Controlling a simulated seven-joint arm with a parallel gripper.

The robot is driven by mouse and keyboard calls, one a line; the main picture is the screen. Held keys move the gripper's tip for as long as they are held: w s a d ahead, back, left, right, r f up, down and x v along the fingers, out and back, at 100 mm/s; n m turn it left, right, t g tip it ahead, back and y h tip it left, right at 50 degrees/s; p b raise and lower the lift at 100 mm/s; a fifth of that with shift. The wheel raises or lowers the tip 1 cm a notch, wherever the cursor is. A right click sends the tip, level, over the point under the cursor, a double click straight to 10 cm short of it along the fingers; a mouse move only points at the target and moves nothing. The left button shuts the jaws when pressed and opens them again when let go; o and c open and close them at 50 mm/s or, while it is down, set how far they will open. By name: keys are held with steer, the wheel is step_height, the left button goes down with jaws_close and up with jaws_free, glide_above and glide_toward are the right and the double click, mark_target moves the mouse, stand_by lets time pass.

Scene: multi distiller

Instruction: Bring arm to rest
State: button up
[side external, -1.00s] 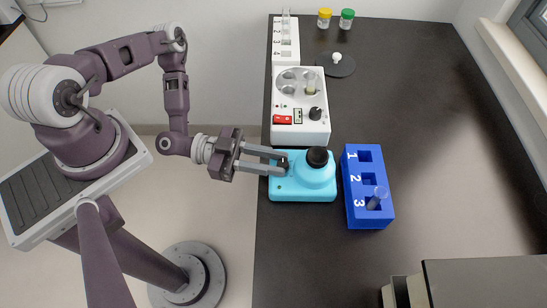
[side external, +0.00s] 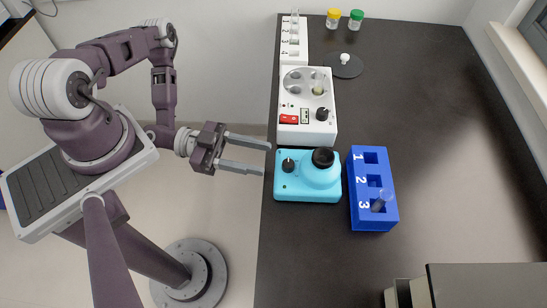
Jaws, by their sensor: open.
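My gripper (side external: 267,159) is open and empty. Its two long grey fingers point right, level with the left edge of the dark table, just left of the light-blue device (side external: 307,186). The fingers look apart from the device. The device has a black round cup on top (side external: 323,157) and a small black knob (side external: 288,165) on its left side. My arm is bent, with its forearm hanging down left of the table.
A blue rack (side external: 373,218) marked 1, 2, 3 holds a tube (side external: 382,201) at 3. A white device (side external: 318,131) with a red switch stands behind the light-blue one. Beyond are a white numbered rack (side external: 292,55), a black disc (side external: 343,71), and yellow-lidded (side external: 333,18) and green-lidded (side external: 356,20) jars.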

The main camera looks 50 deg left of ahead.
steer(key=shift+v, duration=0.9)
